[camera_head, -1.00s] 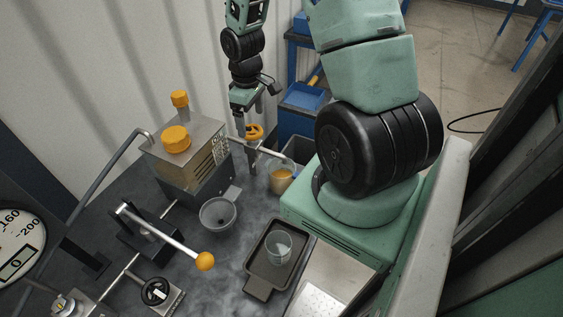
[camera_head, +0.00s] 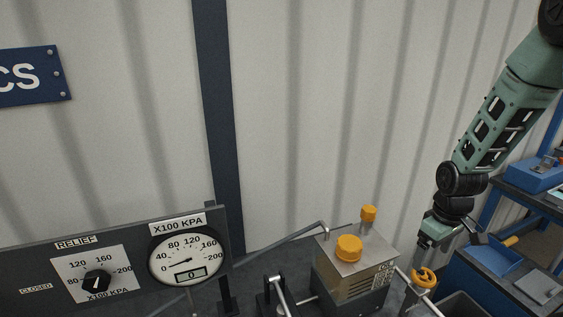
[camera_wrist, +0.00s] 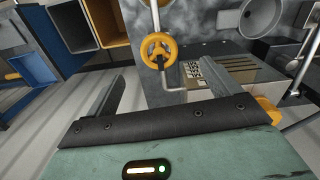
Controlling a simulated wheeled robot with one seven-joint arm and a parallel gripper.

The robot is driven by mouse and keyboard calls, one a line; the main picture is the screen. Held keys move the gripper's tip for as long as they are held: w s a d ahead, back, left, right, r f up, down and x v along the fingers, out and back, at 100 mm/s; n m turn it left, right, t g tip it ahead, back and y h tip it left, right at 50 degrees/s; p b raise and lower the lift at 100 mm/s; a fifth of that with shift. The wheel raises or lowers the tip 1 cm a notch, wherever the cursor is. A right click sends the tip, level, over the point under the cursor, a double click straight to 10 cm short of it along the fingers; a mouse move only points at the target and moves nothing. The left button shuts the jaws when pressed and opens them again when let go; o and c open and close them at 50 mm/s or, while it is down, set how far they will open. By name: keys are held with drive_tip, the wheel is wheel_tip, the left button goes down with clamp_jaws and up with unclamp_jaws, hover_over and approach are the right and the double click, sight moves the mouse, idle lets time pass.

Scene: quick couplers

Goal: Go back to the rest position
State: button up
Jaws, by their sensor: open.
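My gripper (camera_head: 428,240) hangs at the right in the head view, above and beside the yellow handwheel (camera_head: 424,277). In the wrist view my gripper (camera_wrist: 163,72) has its two dark fingers spread wide with nothing held between them. The yellow handwheel (camera_wrist: 158,50) on its pipe shows beyond the fingertips, apart from them. My arm reaches down from the upper right of the head view.
A steel unit (camera_head: 350,284) with orange caps stands left of my gripper. A pressure gauge (camera_head: 187,257) reads near 0, beside a relief dial panel (camera_head: 97,275). Blue shelving (camera_head: 500,257) stands at the right. A funnel (camera_wrist: 264,18) shows in the wrist view.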

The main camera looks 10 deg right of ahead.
drive_tip(key=s+a+r+n+b, duration=0.1)
drive_tip(key=s+a+n+b, duration=0.2)
drive_tip(key=a+b, duration=1.15)
drive_tip(key=s+a+n, duration=0.2)
drive_tip(key=s+a, duration=1.2)
drive_tip(key=a, duration=0.5)
drive_tip(key=shift+s+y+p, duration=0.3)
drive_tip(key=shift+s+p, duration=0.05)
